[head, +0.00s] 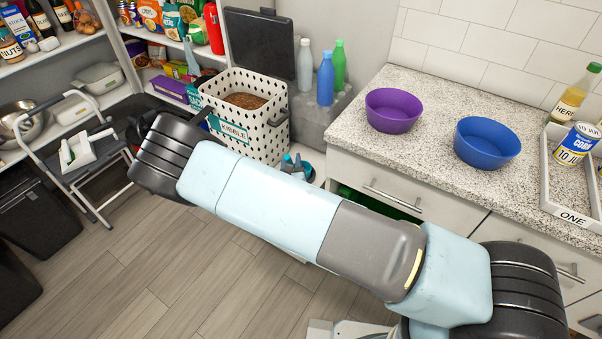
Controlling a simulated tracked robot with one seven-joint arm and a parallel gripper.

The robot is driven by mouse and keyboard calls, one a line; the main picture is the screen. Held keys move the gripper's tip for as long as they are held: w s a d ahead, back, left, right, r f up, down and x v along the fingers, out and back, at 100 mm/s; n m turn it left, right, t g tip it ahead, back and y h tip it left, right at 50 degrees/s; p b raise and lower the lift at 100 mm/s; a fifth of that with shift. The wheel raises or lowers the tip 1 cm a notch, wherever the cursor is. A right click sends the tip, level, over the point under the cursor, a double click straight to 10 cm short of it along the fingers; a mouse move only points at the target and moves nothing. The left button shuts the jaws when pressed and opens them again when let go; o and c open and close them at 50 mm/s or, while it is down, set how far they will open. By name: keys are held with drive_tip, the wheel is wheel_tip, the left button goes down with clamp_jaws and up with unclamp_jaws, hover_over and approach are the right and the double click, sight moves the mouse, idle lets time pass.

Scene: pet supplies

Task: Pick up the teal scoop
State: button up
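A small teal-blue thing with dark parts (297,166) shows just above my arm, by the lower right of the kibble bin. It is partly hidden, and I cannot tell whether it is the teal scoop. The white perforated kibble bin (274,107) has a teal KIBBLE label and is open, with brown kibble (245,101) inside. No scoop shows clearly on the kibble. My gripper cannot be made out in the head view.
A speckled counter (432,155) at right holds a purple bowl (393,120), a blue bowl (487,150) and a white tray (560,207). A grey step stool (110,170) stands at left. Wooden floor (150,285) is open at lower left.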

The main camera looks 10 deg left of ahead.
clamp_jaws()
idle(0.3)
